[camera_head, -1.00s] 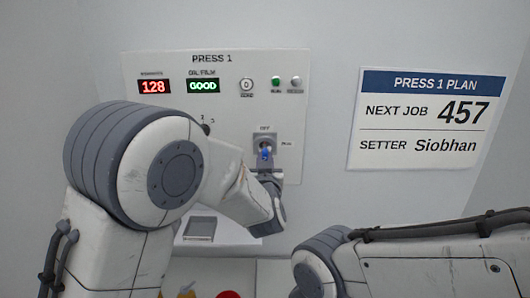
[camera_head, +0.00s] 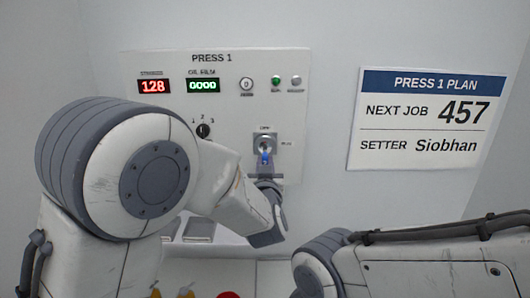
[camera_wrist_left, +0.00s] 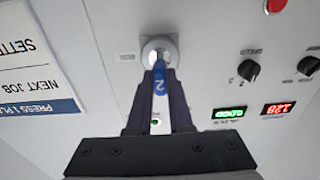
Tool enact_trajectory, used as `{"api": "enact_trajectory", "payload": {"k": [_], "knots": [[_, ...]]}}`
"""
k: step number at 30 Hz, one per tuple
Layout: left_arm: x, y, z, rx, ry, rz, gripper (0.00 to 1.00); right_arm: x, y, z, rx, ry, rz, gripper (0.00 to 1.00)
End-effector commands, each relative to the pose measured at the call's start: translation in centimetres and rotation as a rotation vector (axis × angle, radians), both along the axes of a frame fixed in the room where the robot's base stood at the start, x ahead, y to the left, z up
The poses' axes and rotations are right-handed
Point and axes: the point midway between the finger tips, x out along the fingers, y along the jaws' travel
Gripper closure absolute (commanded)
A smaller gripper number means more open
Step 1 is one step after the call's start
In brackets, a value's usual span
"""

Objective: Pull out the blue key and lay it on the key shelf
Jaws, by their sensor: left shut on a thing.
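The blue key (camera_head: 265,158) is at the key switch (camera_head: 265,142) low on the PRESS 1 panel. In the left wrist view the blue key (camera_wrist_left: 160,76), marked 2, points to the round metal key switch (camera_wrist_left: 158,50) and appears to be in it. My left gripper (camera_head: 265,170) is shut on the key's head; its two dark fingers (camera_wrist_left: 160,92) lie on either side of it. My right gripper is out of view; only its arm shows at lower right. I cannot tell which surface is the key shelf.
A selector knob (camera_head: 203,131) and a red display (camera_head: 154,87) are on the panel (camera_head: 230,120). A grey flat part (camera_head: 201,229) sits below, partly behind my left arm. A red button (camera_head: 229,295) is at the bottom edge. A plan sign (camera_head: 415,120) hangs right.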

Motion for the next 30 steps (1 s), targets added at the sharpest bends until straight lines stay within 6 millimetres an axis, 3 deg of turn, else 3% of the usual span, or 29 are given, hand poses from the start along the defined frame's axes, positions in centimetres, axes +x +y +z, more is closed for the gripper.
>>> {"api": "enact_trajectory", "payload": {"k": [15, 26, 30], "knots": [[-3.0, -0.1, -0.1, 0.001, -0.001, -0.002, 1.0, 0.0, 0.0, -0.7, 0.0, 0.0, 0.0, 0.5], [-3.2, 0.0, -0.1, 0.001, -0.001, 0.0, 1.0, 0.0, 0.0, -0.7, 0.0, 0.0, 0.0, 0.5], [-3.0, 0.4, -2.1, 0.009, 0.003, 0.01, 1.0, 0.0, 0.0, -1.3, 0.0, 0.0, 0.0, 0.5]]}}
